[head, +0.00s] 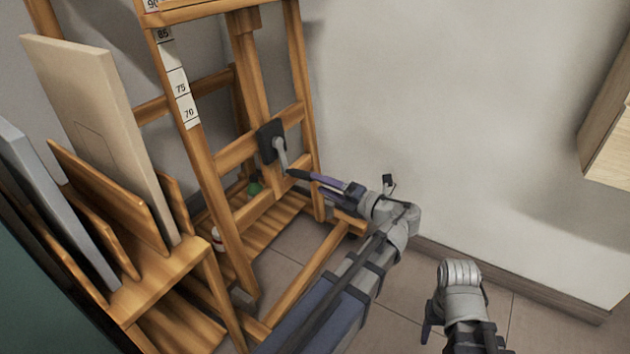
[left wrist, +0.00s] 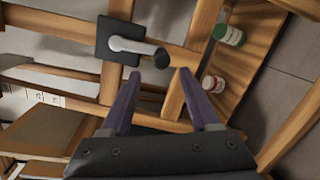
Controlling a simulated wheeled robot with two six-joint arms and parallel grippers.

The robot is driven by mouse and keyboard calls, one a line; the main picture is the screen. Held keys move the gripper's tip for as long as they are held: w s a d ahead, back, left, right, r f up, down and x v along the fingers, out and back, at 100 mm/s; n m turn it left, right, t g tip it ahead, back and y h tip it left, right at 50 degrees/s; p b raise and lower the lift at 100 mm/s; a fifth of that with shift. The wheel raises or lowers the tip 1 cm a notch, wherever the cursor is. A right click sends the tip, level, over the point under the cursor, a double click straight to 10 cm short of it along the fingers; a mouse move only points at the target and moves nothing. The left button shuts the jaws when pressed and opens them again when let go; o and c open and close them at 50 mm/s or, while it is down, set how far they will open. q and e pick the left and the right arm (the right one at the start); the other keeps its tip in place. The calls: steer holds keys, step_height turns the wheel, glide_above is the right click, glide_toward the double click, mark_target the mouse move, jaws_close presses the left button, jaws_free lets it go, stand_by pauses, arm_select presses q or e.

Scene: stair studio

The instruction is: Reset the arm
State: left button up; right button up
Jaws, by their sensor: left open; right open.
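A grey lever (head: 281,154) with a dark end is mounted on a black plate (head: 268,136) on the wooden easel frame (head: 210,185). My left gripper (head: 301,179) is open just right of and below the lever. In the left wrist view, the open purple fingers of my left gripper (left wrist: 160,76) point toward the frame. The lever (left wrist: 132,45) lies sideways there, its black knob (left wrist: 161,58) just beyond the gap between the fingertips; nothing is gripped. My right gripper (head: 428,321) is low at the right, with only part of a finger showing beside the wrist.
A wooden rack (head: 165,275) with upright panels stands at the left. A green-labelled jar (left wrist: 229,35) and a red-and-white jar (left wrist: 213,84) sit on the easel's lower slats. A pale wooden box (head: 608,130) juts in at right. Tiled floor (head: 400,292) is open near the wall.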

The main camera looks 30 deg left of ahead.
arm_select(q)
steer(key=shift+d, duration=0.15)
stand_by(0.4)
steer(key=s+d+r+n+g+h+p, duration=0.1)
steer(key=s+d+n+g+h+p, duration=0.1)
steer(key=s+d+n+h+p, duration=0.85)
steer(key=s+d+r+n+g+h+p, duration=0.15)
steer(key=s+d+n+h+p, duration=0.3)
steer(key=d+n+p, duration=1.2)
step_height(320, 180, up, 38)
steer(key=a+n+p, duration=0.2)
steer(key=n+p, duration=0.1)
steer(key=p, duration=2.9)
steer(key=shift+w+a+f+p, duration=0.15)
steer(key=shift+w+a+p, duration=0.15)
steer(key=shift+a+p, duration=0.1)
